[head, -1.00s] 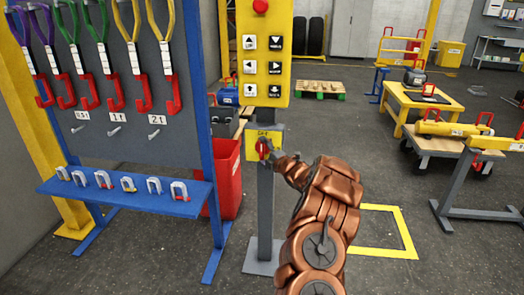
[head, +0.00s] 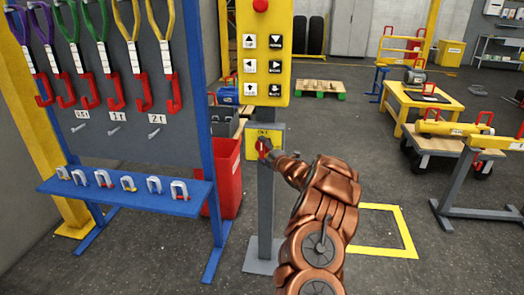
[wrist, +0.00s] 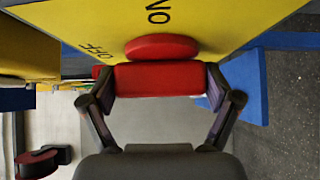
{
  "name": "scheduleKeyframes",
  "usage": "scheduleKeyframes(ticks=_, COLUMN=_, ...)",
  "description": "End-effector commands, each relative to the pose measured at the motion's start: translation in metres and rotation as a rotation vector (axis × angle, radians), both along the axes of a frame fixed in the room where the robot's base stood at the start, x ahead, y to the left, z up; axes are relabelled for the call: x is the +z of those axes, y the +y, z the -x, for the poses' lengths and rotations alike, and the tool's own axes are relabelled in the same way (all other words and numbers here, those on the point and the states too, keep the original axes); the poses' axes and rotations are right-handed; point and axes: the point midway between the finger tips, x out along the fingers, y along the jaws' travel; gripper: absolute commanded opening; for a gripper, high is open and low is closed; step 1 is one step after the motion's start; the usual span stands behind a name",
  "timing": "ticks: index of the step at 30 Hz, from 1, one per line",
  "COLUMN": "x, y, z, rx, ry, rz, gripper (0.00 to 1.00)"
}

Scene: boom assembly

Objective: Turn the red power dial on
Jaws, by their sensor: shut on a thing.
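The red power dial (head: 264,147) sits on a small yellow plate (head: 277,131) on a grey post, below the yellow button panel. In the wrist view its red grip bar (wrist: 158,79) lies crosswise between my two fingers, in front of its round red base (wrist: 161,46). The yellow plate there carries the words ON and OFF. ON is above the dial and OFF is to its left. My gripper (wrist: 158,88) is shut on the dial's bar, with a finger at each end. In the head view my gripper and wrist partly cover the dial.
The yellow button panel (head: 264,85) hangs above the dial. Floor beside a yellow square marking (head: 408,235) is clear.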

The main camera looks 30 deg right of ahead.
Motion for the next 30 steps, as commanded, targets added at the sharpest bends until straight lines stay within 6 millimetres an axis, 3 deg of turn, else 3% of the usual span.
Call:
scheduleKeyframes(ticks=11, x=-0.0066, y=-0.0005, z=0.0004, rx=-0.001, ry=-0.114, rz=-0.133, gripper=0.54)
scheduleKeyframes(ticks=30, x=-0.0085, y=0.0005, z=0.0003, rx=0.001, ry=-0.504, rz=-0.588, gripper=0.54)
